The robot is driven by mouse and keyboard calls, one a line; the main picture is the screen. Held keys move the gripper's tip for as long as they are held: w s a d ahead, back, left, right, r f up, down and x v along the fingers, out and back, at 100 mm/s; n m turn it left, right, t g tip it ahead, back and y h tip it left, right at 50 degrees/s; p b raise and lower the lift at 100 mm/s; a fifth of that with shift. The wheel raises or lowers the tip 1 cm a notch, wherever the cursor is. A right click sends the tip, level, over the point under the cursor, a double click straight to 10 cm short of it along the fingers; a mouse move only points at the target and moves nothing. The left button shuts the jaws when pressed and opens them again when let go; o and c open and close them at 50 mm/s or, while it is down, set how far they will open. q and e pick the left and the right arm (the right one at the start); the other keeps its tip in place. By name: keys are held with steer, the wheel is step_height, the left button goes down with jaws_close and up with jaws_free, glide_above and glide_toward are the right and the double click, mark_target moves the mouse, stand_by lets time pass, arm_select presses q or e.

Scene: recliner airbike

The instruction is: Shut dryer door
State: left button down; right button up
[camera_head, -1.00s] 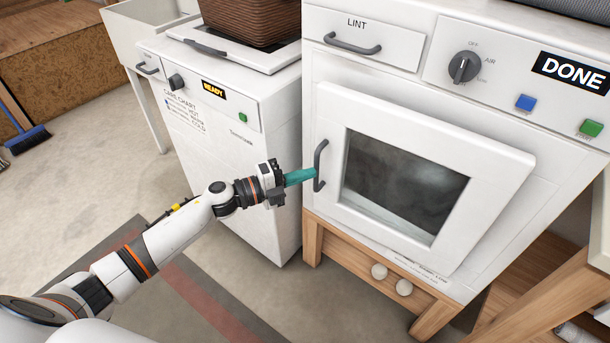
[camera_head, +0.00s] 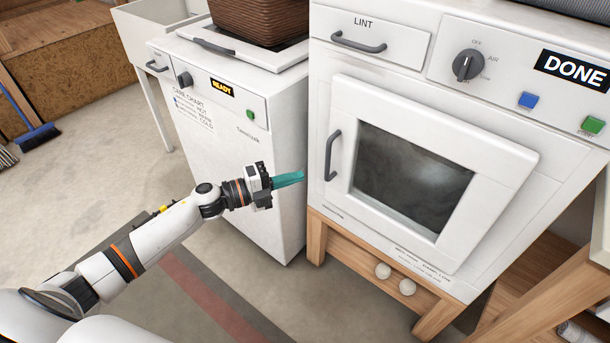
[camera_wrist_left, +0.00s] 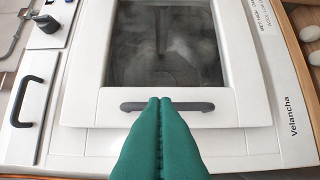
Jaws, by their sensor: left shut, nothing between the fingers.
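The white dryer door (camera_head: 350,105) has a dark window and a grey handle (camera_head: 333,155) on its left side. It lies against the dryer front, with no clear gap showing; I cannot tell if it is latched. My left gripper (camera_head: 300,175), with teal fingers, is shut and empty, a little left of the handle and apart from it. In the left wrist view the shut fingers (camera_wrist_left: 160,102) point at the door (camera_wrist_left: 85,95) and overlap the middle of its handle (camera_wrist_left: 190,106). My right gripper is out of view.
A white washer (camera_head: 215,130) with a READY label and a brown basket (camera_head: 262,15) on top stands left of the dryer. The dryer panel shows DONE (camera_head: 573,69). A wooden stand (camera_head: 318,240) supports the dryer. Open floor (camera_head: 100,170) lies at left.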

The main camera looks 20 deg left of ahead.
arm_select(q)
steer(key=v, duration=0.6)
steer(key=shift+a, duration=0.25)
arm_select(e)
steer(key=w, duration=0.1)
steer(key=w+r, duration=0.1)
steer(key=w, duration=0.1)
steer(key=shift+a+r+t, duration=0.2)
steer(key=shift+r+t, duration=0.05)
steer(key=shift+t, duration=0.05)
arm_select(q)
steer(key=shift+w, duration=0.1)
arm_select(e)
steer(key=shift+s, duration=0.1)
